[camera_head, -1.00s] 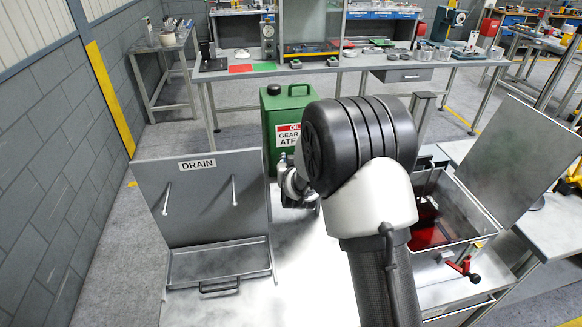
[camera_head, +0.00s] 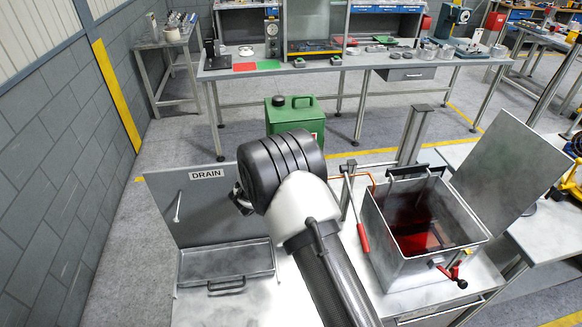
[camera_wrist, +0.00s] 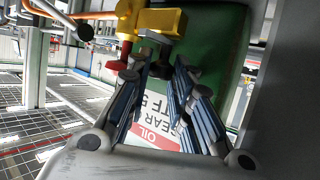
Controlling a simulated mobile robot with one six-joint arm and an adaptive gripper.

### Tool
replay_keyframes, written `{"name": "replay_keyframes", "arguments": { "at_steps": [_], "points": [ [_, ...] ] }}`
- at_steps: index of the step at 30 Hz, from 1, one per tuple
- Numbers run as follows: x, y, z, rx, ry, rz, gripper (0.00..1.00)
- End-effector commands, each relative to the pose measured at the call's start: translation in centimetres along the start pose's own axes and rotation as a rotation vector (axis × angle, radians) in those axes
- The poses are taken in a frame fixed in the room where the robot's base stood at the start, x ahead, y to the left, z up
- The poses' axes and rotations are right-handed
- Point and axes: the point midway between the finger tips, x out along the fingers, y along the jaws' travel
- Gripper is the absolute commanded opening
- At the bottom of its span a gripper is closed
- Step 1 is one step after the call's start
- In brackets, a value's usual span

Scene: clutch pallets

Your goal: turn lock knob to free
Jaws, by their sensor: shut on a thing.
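In the wrist view my gripper (camera_wrist: 158,68) has its two fingers closed around a small dark knob-like piece (camera_wrist: 157,56), just below a yellow brass block (camera_wrist: 152,21) with a red part at its left. I take the dark piece for the lock knob; its marking and turn position cannot be read. The fingers partly cover it. In the head view my gripper and the knob are mostly hidden behind my arm, left of the middle.
A green oil can (camera_head: 296,113) stands behind my arm. A drain tray (camera_head: 222,262) with an upright lid is at left. An open metal tank (camera_head: 381,232) with red fluid is at right, with a red-handled lever (camera_head: 361,232) beside it. A copper pipe (camera_wrist: 105,15) runs by the brass block.

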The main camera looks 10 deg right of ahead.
Motion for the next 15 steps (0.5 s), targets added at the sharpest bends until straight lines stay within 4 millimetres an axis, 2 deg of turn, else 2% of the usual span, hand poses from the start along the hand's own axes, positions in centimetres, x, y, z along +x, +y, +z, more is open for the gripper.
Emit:
{"name": "replay_keyframes", "arguments": {
  "at_steps": [12,13,15],
  "points": [
    [0.03,-0.06,-0.15,0.004,0.004,0.006,0.0],
    [0.03,-0.06,-0.15,0.004,0.004,0.006,0.21],
    [0.03,-0.06,-0.16,0.004,0.004,0.006,0.26]
  ]
}}
